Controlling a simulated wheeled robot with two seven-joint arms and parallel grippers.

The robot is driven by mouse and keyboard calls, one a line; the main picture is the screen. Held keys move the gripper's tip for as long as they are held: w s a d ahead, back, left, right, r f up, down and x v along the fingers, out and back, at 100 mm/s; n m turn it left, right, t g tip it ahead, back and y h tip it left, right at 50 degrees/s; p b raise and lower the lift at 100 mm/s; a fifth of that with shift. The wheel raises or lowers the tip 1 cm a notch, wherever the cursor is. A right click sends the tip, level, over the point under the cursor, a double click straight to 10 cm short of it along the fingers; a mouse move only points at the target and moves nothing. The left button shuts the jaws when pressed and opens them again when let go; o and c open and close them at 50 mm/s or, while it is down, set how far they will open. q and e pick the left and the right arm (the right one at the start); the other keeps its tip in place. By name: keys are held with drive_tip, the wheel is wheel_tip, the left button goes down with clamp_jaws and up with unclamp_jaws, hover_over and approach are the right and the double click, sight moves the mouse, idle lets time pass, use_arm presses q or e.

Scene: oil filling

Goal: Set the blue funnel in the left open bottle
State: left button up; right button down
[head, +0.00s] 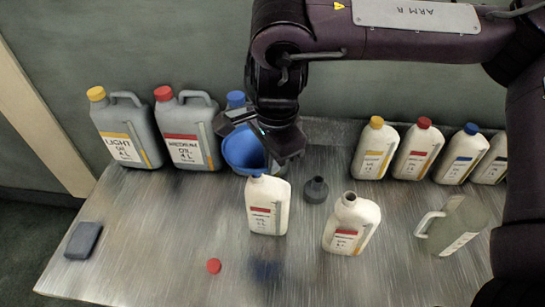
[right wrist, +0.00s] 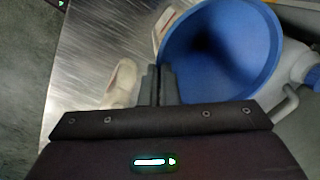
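The blue funnel (head: 243,151) is tilted, its wide mouth facing up, beside my right gripper (head: 272,160) in the head view. In the right wrist view its mouth (right wrist: 225,55) fills the top right, and the fingers (right wrist: 160,85) are close together at its rim, shut on it. The left open bottle (head: 268,207), white with a red label, stands upright below the funnel. Blue shows at the bottle's top; I cannot tell whether the spout is inside the neck or in front of it. The left gripper is out of view.
A second open white bottle (head: 350,225) and a dark grey funnel-like piece (head: 315,190) stand to the right. Grey jugs (head: 188,135) line the back left, capped bottles (head: 375,150) the back right. A clear jug (head: 455,225), red cap (head: 213,265) and grey block (head: 83,240) are nearer.

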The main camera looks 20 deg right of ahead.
drive_tip(key=shift+f, duration=0.1)
drive_tip(key=shift+f+b, duration=0.4)
drive_tip(key=shift+f, duration=0.35)
drive_tip(key=c, duration=1.6)
unclamp_jaws()
wheel_tip(320, 180, up, 8)
drive_tip(key=shift+s, duration=0.3)
drive_tip(key=shift+d+f, duration=0.1)
drive_tip(key=shift+f, duration=0.05)
